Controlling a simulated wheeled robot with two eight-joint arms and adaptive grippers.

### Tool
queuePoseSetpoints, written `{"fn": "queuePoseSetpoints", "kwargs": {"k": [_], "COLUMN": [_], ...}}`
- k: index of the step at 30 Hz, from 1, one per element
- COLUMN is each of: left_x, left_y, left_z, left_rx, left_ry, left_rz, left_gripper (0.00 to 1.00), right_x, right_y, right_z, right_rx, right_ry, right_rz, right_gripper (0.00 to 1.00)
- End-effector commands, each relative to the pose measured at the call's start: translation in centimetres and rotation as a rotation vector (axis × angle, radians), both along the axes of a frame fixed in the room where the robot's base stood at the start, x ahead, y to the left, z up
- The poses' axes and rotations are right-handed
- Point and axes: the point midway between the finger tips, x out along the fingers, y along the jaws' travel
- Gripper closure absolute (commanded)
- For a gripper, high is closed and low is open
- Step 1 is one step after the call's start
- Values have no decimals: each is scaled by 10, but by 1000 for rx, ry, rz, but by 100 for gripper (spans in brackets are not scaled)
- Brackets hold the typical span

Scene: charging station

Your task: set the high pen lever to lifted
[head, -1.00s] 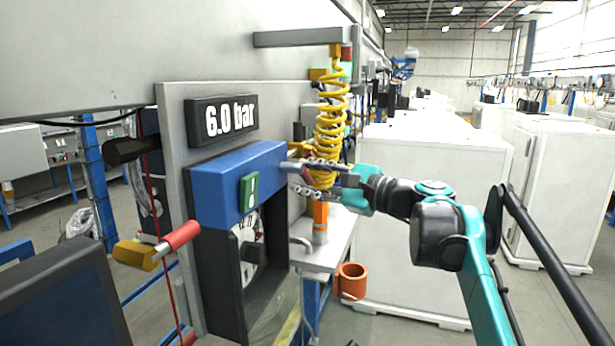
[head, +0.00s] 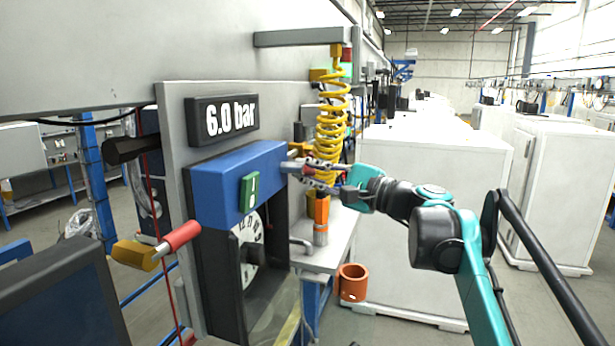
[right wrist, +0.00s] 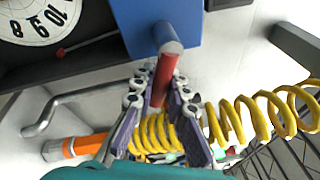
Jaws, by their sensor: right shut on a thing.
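The high pen lever (right wrist: 168,72) has a red grip and a grey round hub, and it sticks out from the blue housing (right wrist: 130,15). My right gripper (right wrist: 162,92) is shut on its red grip, with one finger on each side. In the head view my right gripper (head: 312,172) is at the right end of the blue housing (head: 238,178). The gripper largely hides the lever there, so its exact angle is hard to tell. My left gripper is not in view.
A yellow coiled hose (head: 331,115) hangs just behind my right gripper. An orange-banded tool (head: 320,210) is below it, beside a bent grey handle (head: 300,243). A dial (head: 250,250) sits under the housing. A red-handled lever (head: 181,236) is at left.

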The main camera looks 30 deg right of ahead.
Motion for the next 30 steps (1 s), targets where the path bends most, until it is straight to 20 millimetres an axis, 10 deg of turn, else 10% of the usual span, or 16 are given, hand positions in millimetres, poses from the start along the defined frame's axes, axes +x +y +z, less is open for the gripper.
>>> {"fn": "queuePoseSetpoints", "kwargs": {"k": [30], "left_x": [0], "left_y": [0], "left_z": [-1], "left_rx": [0], "left_ry": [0], "left_rz": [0], "left_gripper": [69], "right_x": [2], "right_y": [-2], "right_z": [15], "right_rx": [-301], "right_ry": [-255], "right_rz": [0], "right_gripper": [100]}}
